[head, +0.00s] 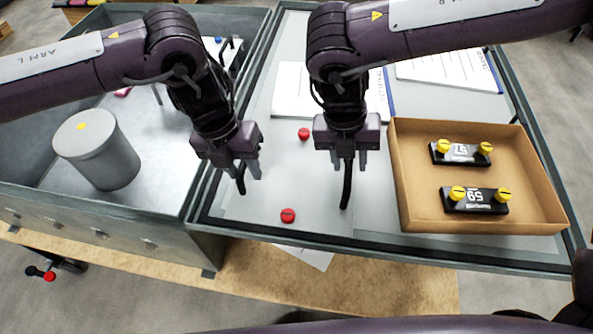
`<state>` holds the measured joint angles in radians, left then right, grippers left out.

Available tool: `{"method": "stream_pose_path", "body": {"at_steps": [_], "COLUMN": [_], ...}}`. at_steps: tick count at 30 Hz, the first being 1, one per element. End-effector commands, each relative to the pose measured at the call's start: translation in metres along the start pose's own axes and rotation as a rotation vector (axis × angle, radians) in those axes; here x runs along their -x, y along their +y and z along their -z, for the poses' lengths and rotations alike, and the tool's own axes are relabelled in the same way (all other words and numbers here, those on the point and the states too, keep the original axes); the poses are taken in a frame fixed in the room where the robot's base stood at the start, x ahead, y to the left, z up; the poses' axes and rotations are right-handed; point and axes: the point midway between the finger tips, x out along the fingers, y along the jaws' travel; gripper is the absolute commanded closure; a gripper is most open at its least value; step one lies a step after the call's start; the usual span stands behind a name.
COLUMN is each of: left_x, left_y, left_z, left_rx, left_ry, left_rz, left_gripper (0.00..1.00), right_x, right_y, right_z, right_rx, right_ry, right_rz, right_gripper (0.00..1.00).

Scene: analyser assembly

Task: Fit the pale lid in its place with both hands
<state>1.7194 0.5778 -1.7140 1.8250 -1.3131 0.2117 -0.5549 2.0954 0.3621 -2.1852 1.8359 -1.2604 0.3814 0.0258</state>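A pale flat panel (314,225), which looks like the lid, lies level at the left of the grey-framed worktop. Two red knobs, a far one (303,133) and a near one (288,215), sit over it. Dark upright bars, which look like its handles, show at its left (240,183) and right (346,190). My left gripper (241,170) is over the left bar, fingers apart on either side of it. My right gripper (348,160) straddles the top of the right bar with gaps beside it. The panel's far part is partly hidden by my arms.
A brown open box (398,190) at the right holds two dark blocks with yellow knobs. Papers or clipboards (450,70) lie behind. A grey metal bin at the left holds a grey canister (100,150) with a yellow dot. The worktop's front edge is free.

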Motion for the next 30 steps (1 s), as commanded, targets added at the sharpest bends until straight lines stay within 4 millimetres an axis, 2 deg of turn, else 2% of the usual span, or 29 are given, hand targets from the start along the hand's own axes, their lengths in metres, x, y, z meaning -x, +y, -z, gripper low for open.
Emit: {"method": "stream_pose_path", "body": {"at_steps": [1,9,24,30], "left_x": [0.000,0.000,0.002,0.011], "left_y": [0.000,0.000,0.000,-0.002], "left_z": [0.000,0.000,-0.001,-0.001], "left_rx": [0.000,0.000,0.001,0.001], "left_ry": [0.000,0.000,-0.002,-0.002], "left_rz": [0.000,0.000,0.000,-0.001], "left_gripper": [0.67,1.00,1.00,1.00], "right_x": [0.000,0.000,0.002,0.010], "right_y": [0.000,0.000,0.000,-0.002], "right_z": [0.000,0.000,-0.001,-0.001], "right_rx": [0.000,0.000,-0.001,-0.002], "right_ry": [0.000,0.000,-0.002,-0.002], "right_rz": [0.000,0.000,0.000,0.000], "right_gripper": [0.67,1.00,1.00,1.00]}}
